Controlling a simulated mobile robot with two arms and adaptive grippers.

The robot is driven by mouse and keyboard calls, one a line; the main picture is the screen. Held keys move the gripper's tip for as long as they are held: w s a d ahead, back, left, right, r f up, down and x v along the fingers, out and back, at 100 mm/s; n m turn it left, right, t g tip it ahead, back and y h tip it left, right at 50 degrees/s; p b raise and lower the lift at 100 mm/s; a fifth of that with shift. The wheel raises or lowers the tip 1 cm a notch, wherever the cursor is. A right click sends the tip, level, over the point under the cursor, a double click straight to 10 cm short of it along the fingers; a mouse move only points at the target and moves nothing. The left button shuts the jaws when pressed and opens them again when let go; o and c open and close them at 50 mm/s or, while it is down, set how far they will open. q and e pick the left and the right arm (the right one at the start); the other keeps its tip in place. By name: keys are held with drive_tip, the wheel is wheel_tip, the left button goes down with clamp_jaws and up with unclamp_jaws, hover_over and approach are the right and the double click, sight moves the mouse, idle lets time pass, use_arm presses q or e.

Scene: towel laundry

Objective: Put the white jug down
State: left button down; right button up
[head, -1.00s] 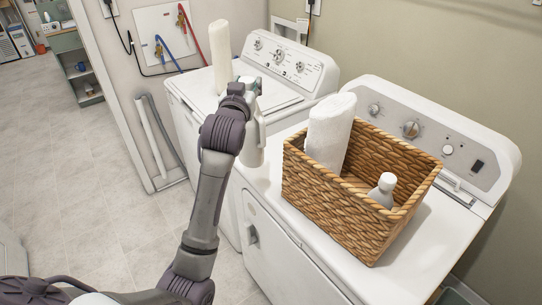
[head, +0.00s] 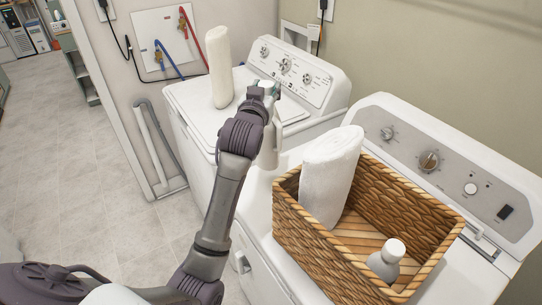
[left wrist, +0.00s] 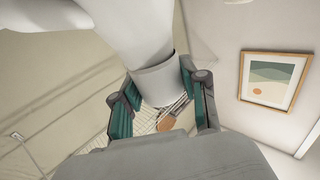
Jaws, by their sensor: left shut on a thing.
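The white jug (head: 270,146) hangs below my left gripper (head: 266,92) in the head view, partly covered by the gripper and wrist. It is over the area where the two white machines meet. I cannot tell whether its base touches a surface. In the left wrist view the green-padded fingers of my left gripper (left wrist: 160,110) are shut around the narrow white neck of the jug (left wrist: 155,83), with its wider white body beyond. My right gripper is not in view.
A wicker basket (head: 330,262) on the near machine (head: 262,205) holds a rolled white towel (head: 328,180) and a white bottle (head: 386,262). Another white roll (head: 219,68) stands on the far machine (head: 190,98). Bare lid shows right of that roll.

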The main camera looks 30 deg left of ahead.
sight(269, 129)
use_arm(q)
drive_tip(key=f, duration=0.1)
drive_tip(key=s+f+p, duration=0.1)
drive_tip(key=f, duration=0.1)
drive_tip(key=shift+s+f, duration=0.15)
drive_tip(key=shift+s, duration=0.05)
drive_tip(key=shift+f, duration=0.35)
drive_tip(key=shift+w+f, duration=0.1)
drive_tip(key=shift+f, duration=0.2)
wheel_tip(269, 129, down, 4)
drive_tip(key=shift+w+r+p, duration=0.1)
drive_tip(key=shift+r+p, duration=0.1)
drive_tip(key=shift+p, duration=0.15)
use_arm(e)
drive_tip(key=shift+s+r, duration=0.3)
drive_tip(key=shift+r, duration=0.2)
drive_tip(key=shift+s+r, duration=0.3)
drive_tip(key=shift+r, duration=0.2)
